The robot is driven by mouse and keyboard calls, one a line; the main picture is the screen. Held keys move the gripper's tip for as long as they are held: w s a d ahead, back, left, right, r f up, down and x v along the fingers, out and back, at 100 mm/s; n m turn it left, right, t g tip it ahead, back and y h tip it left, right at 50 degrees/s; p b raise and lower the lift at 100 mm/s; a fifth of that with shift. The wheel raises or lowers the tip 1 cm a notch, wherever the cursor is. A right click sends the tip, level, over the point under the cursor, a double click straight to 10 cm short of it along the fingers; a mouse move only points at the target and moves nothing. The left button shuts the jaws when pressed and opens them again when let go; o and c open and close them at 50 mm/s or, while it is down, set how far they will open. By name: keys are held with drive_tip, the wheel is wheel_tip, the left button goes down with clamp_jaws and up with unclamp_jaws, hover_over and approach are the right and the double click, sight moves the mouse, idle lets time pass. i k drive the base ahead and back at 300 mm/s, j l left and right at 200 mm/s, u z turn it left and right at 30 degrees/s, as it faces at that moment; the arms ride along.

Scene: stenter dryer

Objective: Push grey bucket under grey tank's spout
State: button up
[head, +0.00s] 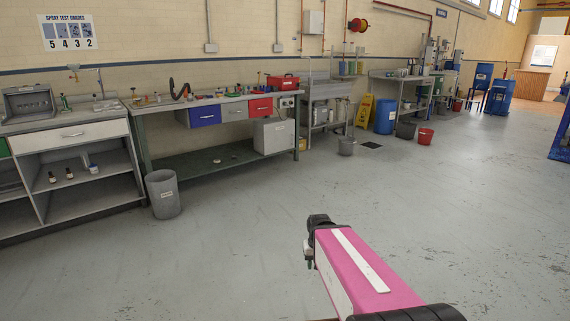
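A small grey bucket (346,146) stands on the floor in front of the sink unit, left of the yellow sign. A larger grey bin (163,194) with a label stands at the left end of the workbench. A grey box-like tank (274,136) with a label sits at the workbench's right end; I cannot make out a spout on it. My gripper (309,258) is at the end of my pink arm, in the lower middle, well apart from the bucket, bin and tank. Its fingers are small and partly hidden, so their opening cannot be told.
A workbench (215,160) with drawers lines the wall. A yellow sign (364,110), a blue barrel (385,116), a dark grey bucket (405,130) and a red bucket (425,137) stand farther right. A dark floor grate (371,145) lies nearby. The floor in the middle is clear.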

sight(346, 148)
drive_tip(key=i+l+z, duration=0.4)
drive_tip(key=i, duration=0.4)
drive_tip(key=i+z, duration=0.45)
drive_tip(key=i, duration=3.1)
drive_tip(key=i+l+u, duration=0.1)
drive_tip(key=i, duration=1.25)
drive_tip(key=i+l+u, duration=0.15)
drive_tip(key=i+u, duration=0.25)
drive_tip(key=i+l+u, duration=0.4)
drive_tip(key=i, duration=0.2)
drive_tip(key=i+l+u, duration=0.4)
drive_tip(key=i+l, duration=0.15)
drive_tip(key=i+z, duration=0.1)
drive_tip(key=z, duration=0.35)
drive_tip(key=i+j+z, duration=0.15)
drive_tip(key=j+z, duration=0.25)
drive_tip(key=i+j+z, duration=0.1)
drive_tip(key=j+z, duration=0.75)
drive_tip(key=i, duration=0.05)
